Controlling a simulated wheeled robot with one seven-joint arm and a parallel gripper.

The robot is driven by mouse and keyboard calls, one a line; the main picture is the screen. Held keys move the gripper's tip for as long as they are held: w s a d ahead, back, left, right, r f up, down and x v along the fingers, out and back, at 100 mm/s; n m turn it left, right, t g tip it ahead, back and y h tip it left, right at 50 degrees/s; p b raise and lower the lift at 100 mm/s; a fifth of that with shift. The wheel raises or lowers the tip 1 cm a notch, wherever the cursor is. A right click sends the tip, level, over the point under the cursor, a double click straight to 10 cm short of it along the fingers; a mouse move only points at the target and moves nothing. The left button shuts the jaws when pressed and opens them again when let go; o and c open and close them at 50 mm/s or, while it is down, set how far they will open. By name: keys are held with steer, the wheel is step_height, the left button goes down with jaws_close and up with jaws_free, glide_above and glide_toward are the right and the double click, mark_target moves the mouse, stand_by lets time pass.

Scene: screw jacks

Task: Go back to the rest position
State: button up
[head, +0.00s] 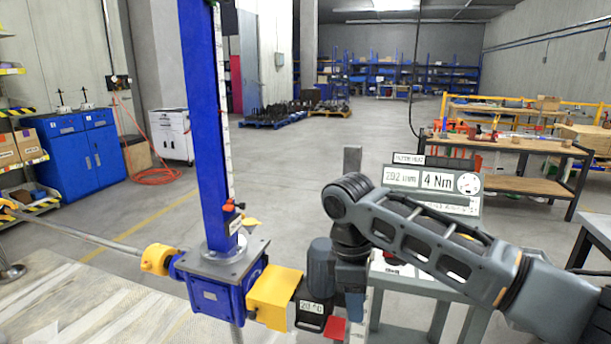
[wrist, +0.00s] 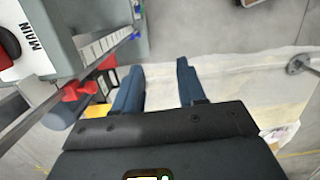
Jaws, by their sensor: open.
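My gripper (wrist: 159,70) is open in the wrist view, its two dark blue fingers apart with only pale floor between them. In the head view my arm comes in from the right and bends down beside the motor; a blue finger part (head: 355,305) shows there, but the fingertips are not clear. A blue screw jack (head: 215,292) with a tall blue column stands at left of centre. A yellow guard (head: 275,297) sits between it and a grey motor (head: 320,268). In the wrist view a red part (wrist: 80,90) lies left of the fingers, apart from them.
A readout panel (head: 432,183) showing 4 Nm stands behind my arm. A grey box marked MAIN (wrist: 40,45) is at upper left in the wrist view. A shaft (head: 85,232) runs left from the jack.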

steer(key=s+a+f+m+t+y, duration=0.1)
steer(key=s+a+f+y, duration=0.35)
steer(key=a, duration=0.45)
steer(key=s+a+f+t+y, duration=0.1)
steer(key=s+a+f+y, duration=0.3)
steer(key=a, duration=0.5)
steer(key=s+a+f+m+t+y, duration=0.2)
steer(key=s+a+m+t+y, duration=0.15)
steer(key=s+m, duration=0.4)
steer(key=s+d+f+m+t+h+b, duration=0.1)
steer(key=s+d+m+t+h, duration=0.6)
steer(key=s+d, duration=1.1)
steer(key=s+d+r+t+h, duration=0.3)
steer(key=s+d+r, duration=0.8)
steer(key=s+d, duration=0.4)
steer(key=shift+d+n, duration=0.25)
steer(key=shift+n, duration=0.1)
